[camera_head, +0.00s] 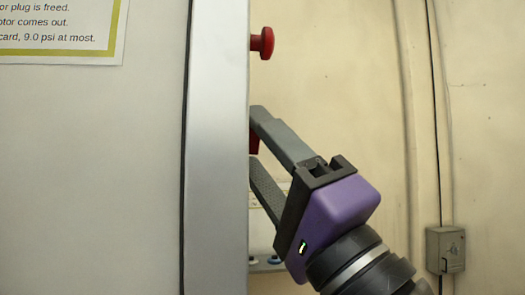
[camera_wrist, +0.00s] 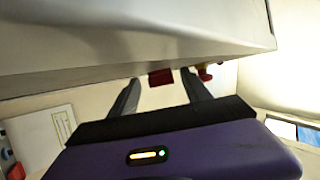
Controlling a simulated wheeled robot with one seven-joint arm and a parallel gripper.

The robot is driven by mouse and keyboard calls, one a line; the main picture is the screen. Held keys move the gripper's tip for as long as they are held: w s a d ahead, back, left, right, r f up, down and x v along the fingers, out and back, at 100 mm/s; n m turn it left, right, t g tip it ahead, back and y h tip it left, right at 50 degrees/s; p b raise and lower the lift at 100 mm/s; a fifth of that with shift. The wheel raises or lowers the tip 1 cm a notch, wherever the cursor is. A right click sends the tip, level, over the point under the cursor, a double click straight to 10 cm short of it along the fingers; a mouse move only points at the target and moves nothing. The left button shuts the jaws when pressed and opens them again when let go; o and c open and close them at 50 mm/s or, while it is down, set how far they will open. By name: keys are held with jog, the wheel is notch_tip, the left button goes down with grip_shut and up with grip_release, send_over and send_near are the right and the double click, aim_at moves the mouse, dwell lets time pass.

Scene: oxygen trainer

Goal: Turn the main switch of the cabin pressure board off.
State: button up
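My gripper (camera_head: 253,135), on a purple hand, reaches leftward past the edge of a grey cabinet side (camera_head: 217,150) in the head view. Its fingertips are partly hidden by that edge. A red part (camera_head: 254,141) shows between the fingers. In the wrist view my gripper (camera_wrist: 158,77) has its fingers spread, with a red block (camera_wrist: 160,77) between them and gaps on both sides. I cannot read a label, so I cannot tell if this is the main switch, or its position. A red round knob (camera_head: 262,42) stands above; it seems to be the red knob (camera_wrist: 206,73) beside the right finger.
The cabinet's edge is close to the fingers. Blue-topped fittings (camera_head: 275,260) sit low behind the hand. A printed sheet (camera_head: 60,30) is at upper left. A grey box (camera_head: 446,250) and a cable run along the right wall. The space above the hand, right of the knob, is clear.

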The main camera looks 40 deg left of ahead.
jog(key=shift+d, duration=0.1)
jog(key=b+v, duration=0.1)
jog(key=v, duration=0.6)
jog(key=shift+d+f+b, duration=0.25)
jog(key=shift+f+b, duration=0.05)
jog(key=shift+b, duration=0.05)
dwell(0.3)
